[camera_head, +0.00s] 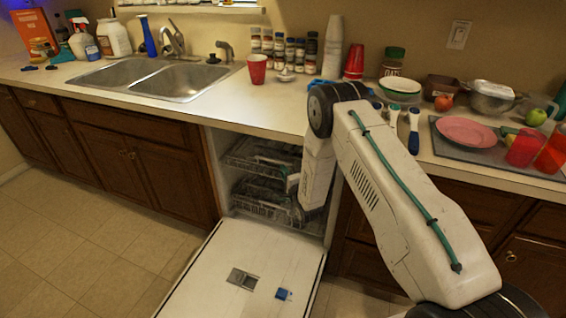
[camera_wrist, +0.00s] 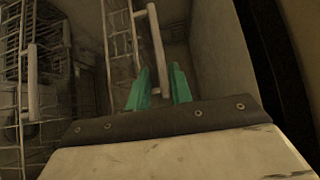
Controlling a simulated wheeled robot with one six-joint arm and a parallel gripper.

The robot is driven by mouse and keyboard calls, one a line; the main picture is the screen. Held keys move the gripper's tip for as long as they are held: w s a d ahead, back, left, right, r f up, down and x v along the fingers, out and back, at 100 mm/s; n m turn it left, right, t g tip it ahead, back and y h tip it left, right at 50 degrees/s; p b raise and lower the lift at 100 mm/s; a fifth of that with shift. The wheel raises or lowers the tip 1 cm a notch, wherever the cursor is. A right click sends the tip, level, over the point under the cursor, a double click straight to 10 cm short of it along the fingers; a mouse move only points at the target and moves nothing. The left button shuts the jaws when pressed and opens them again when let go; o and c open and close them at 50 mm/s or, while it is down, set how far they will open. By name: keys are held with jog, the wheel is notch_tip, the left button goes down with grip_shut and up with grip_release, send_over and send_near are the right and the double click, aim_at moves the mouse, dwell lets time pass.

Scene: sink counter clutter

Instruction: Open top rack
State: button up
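The dishwasher under the counter is open, its door (camera_head: 243,275) folded down. The top rack (camera_head: 262,155) and the lower rack (camera_head: 262,196) both sit inside the tub. My arm reaches into the opening from the right and hides part of both racks. In the wrist view my gripper (camera_wrist: 159,88) has two green fingers set apart. A pale rack handle (camera_wrist: 156,42) runs into the gap between them; contact is not clear. A second pale handle (camera_wrist: 32,82) is at the left. I cannot tell which handle belongs to the top rack.
The tub's side wall (camera_wrist: 218,55) is close to the right of my fingers. Above, the counter holds a sink (camera_head: 170,78), a red cup (camera_head: 257,68), spice jars and dishes. Tiled floor (camera_head: 85,240) is free left of the door.

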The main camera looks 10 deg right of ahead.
aim_at(274, 162)
jog(key=w, duration=0.2)
jog(key=w+a, duration=0.1)
jog(key=w, duration=0.3)
jog(key=shift+a, duration=0.35)
jog(key=shift+w+a, duration=0.2)
jog(key=shift+w, duration=0.45)
